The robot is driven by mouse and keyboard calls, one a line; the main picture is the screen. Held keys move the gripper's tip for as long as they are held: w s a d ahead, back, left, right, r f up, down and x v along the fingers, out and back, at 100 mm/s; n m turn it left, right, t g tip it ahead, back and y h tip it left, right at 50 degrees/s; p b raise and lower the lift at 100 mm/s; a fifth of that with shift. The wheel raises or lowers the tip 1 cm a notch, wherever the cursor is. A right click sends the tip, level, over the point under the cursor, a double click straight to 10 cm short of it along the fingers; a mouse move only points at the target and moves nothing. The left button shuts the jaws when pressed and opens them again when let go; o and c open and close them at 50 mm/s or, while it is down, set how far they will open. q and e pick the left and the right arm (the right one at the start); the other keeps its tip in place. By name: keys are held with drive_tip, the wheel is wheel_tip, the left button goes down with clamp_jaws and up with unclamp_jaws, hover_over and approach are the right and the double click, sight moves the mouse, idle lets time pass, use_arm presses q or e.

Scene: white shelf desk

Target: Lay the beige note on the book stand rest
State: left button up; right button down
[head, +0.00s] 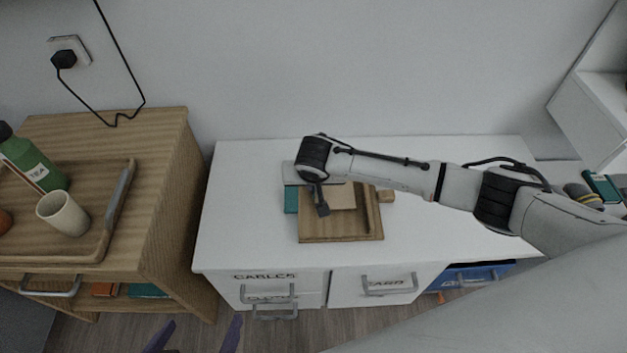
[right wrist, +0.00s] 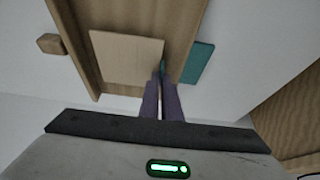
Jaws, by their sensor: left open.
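The beige note (head: 344,197) lies over the wooden book stand (head: 340,229), near its middle. My right gripper (head: 318,207) is above the stand at the note's left side in the head view. In the right wrist view, its purple fingers (right wrist: 161,70) are close together, with their tips at the right edge of the note (right wrist: 122,58). A small teal spot shows between them. I cannot tell whether they hold the note or whether it touches the stand (right wrist: 75,30). My left gripper (head: 200,335) is open and empty at the bottom of the head view.
A teal book (head: 290,201) is beside the stand, also in the right wrist view (right wrist: 198,62). A small wooden block (head: 386,196) is on its other side. The white desk (head: 240,215) is clear at left. A wooden cabinet (head: 165,170) carries a tray, cup (head: 62,214) and green bottle.

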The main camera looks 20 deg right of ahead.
use_arm(q)
drive_tip(key=shift+w+d+r, duration=0.1)
drive_tip(key=shift+w+r, duration=0.05)
drive_tip(key=shift+r, duration=0.1)
use_arm(e)
drive_tip(key=shift+f, duration=0.3)
drive_tip(key=c, duration=1.9)
unclamp_jaws()
use_arm(q)
drive_tip(key=shift+f, duration=0.15)
use_arm(e)
drive_tip(key=shift+r, duration=0.1)
use_arm(q)
drive_tip(key=r+p, duration=0.1)
drive_tip(key=p, duration=0.2)
drive_tip(key=shift+a+r+p, duration=0.1)
drive_tip(key=shift+a+p, duration=0.2)
drive_tip(key=shift+a, duration=0.05)
use_arm(e)
drive_tip(key=v, duration=1)
